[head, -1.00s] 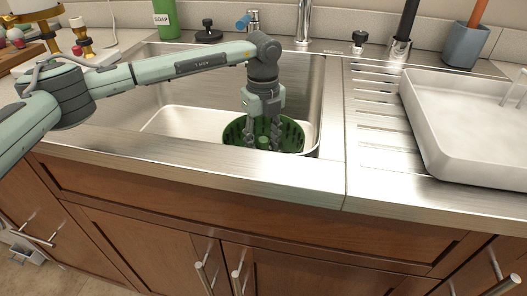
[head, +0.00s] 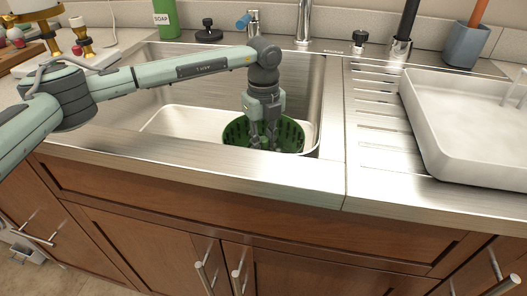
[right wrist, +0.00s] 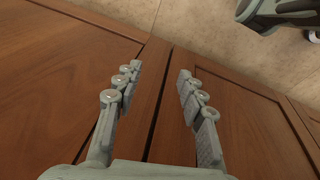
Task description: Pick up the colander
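The green colander (head: 236,131) sits in the metal sink basin, near its front right, with slots in its wall. Its lower front is hidden behind the sink's front edge. My left gripper (head: 264,146) points down inside the colander, fingers close together. A small gap shows between them higher up; the fingertips' contact with the colander is too small to make out. My right gripper (right wrist: 158,88) is open and empty in the right wrist view, in front of the wooden cabinet doors. It is not in the head view.
The sink's front rim (head: 200,172) lies close before the colander. A faucet (head: 303,22) and a green soap bottle (head: 166,18) stand behind. A white tray-like basin (head: 465,130) is on the right drainboard. The sink's left part is clear.

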